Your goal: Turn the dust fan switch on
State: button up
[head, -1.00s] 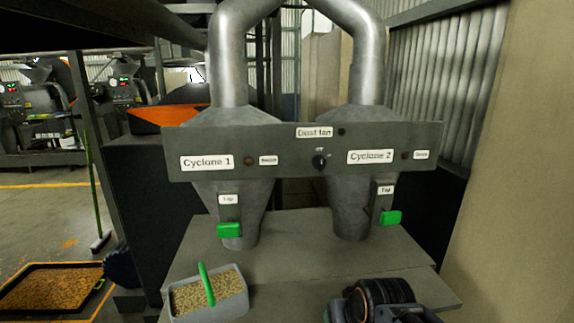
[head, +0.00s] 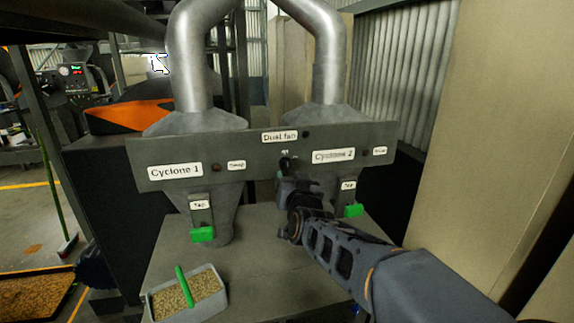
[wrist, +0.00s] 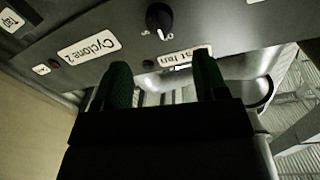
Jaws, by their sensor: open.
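The dust fan switch is a black rotary knob (wrist: 159,18) on the grey panel (head: 222,158), at the top of the wrist view, with a pale mark at its lower edge. In the head view the knob (head: 286,163) is small, below the Dust fan label (head: 280,136). The label (wrist: 188,57) shows upside down in the wrist view. My gripper (wrist: 163,75) is open and empty, its two dark green fingers apart, with the knob beyond their tips and not between them. In the head view my gripper (head: 288,182) is just below the knob; its fingertips are hard to make out.
The panel also bears Cyclone 1 (head: 175,171) and Cyclone 2 (head: 333,156) labels. Green tap handles (head: 202,234) (head: 354,210) hang below it. A grey box of pellets (head: 211,282) with a green handle stands on the bench (head: 255,255). A beige wall (head: 490,130) is at right.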

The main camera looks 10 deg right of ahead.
aim_at(287, 167)
jog(key=w, duration=0.3)
jog(key=w+p, duration=0.1)
jog(key=w, duration=0.1)
jog(key=w+p, duration=0.1)
jog(key=w, duration=0.2)
jog(key=shift+w+d, duration=0.3)
jog(key=c, duration=0.9)
